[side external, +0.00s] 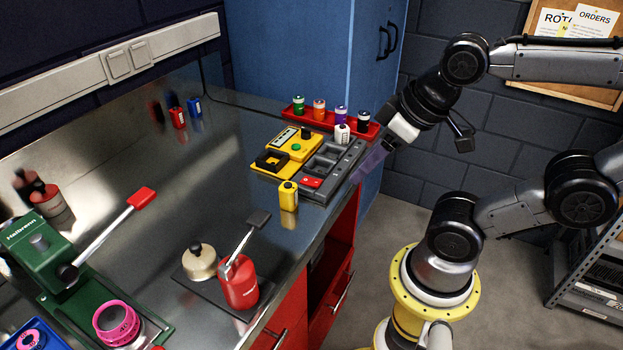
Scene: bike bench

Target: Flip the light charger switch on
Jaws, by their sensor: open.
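A dark grey charger (345,172) with several slots lies near the right edge of the metal bench. A small red switch (311,182) sits at its near end; its position is too small to tell. A white battery (342,133) stands at the charger's far end. My gripper (372,160) is open, just right of the charger and apart from the switch. Its fingers are dark and hard to make out, and nothing shows between them.
A yellow battery (289,196) stands just in front of the charger. A yellow tester (291,150) lies to its left. A red tray (297,115) with several batteries is behind. A red bottle (241,285) and a green press (45,250) stand nearer. The bench middle is clear.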

